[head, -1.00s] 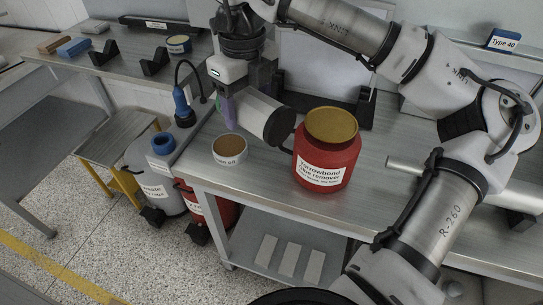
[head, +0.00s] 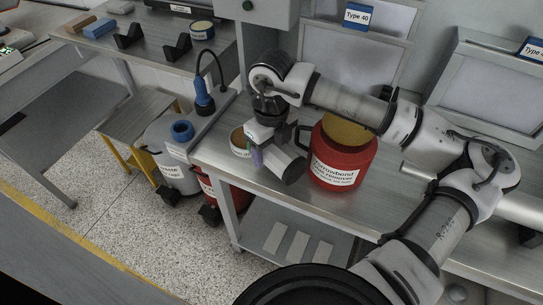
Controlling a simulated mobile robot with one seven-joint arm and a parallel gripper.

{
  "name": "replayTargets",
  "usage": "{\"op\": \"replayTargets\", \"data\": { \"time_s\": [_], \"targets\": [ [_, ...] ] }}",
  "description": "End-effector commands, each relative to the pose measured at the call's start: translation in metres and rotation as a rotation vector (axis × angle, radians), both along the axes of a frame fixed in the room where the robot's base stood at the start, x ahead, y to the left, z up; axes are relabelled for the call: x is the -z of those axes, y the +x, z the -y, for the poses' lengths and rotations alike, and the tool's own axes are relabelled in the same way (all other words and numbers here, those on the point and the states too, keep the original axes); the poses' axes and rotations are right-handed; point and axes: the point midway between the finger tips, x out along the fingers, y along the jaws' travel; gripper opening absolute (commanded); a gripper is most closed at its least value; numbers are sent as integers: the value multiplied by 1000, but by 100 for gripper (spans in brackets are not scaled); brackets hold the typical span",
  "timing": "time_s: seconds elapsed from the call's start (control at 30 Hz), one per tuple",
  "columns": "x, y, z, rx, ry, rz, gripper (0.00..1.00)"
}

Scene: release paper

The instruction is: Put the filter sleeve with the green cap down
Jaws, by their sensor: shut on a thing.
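My gripper (head: 260,154) is over the near left part of the metal bench (head: 220,165), shut on a pale grey filter sleeve (head: 277,158). The sleeve lies roughly on its side, its dark end (head: 294,172) pointing right and toward the front edge. No green cap shows; the sleeve's other end is hidden by the gripper. I cannot tell whether the sleeve touches the bench top.
A red canister (head: 341,163) with a yellow lid stands just right of the sleeve. A small labelled tin (head: 238,142) stands just left, partly hidden by my gripper. Paler bench shows right of the canister.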

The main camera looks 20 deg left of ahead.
Motion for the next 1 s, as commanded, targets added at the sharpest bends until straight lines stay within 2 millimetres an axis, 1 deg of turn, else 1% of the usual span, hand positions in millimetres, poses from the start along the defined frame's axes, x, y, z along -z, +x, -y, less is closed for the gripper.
{"op": "replayTargets", "data": {
  "time_s": [0.07, 0.23, 0.33, 0.77, 0.8, 0.93, 0.97, 1.0],
  "targets": [
    [6, -1, 0, 0, 1, -3, 32],
    [32, -1, 0, 0, 0, -3, 32],
    [41, -1, 0, -1, 1, 0, 32],
    [48, 0, 0, -1, 0, 1, 32],
    [47, 0, 0, -1, 0, 1, 67],
    [46, 0, 0, -1, 0, 0, 84],
    [46, 0, 0, -1, 0, 0, 86],
    [46, 0, 0, -1, 0, 0, 86]
  ]
}}
